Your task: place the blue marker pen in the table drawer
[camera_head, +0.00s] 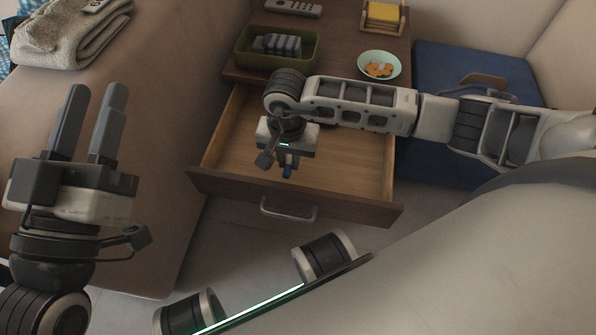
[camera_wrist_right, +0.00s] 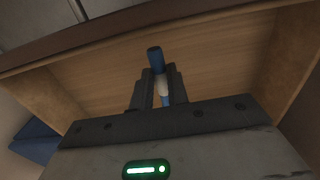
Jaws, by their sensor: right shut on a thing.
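The table drawer (camera_head: 345,165) is pulled open below the wooden table, and its inside looks bare. My right gripper (camera_head: 287,168) is over the drawer near its front panel, pointing down. It is shut on the blue marker pen (camera_head: 288,172). In the right wrist view the blue and white marker pen (camera_wrist_right: 155,62) sits between the two fingers of my right gripper (camera_wrist_right: 158,85), with the wooden drawer floor (camera_wrist_right: 220,55) behind it. I cannot tell whether the pen touches the floor. My left gripper (camera_head: 95,110) is open and empty at the left, away from the drawer.
On the table (camera_head: 335,55) are a green bin (camera_head: 250,57) with striped cloth, a bowl (camera_head: 380,65) with orange pieces, a remote (camera_head: 293,8) and a yellow notepad holder (camera_head: 383,15). A folded towel (camera_head: 75,40) lies on the sofa at left. A blue seat (camera_head: 450,70) stands at right.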

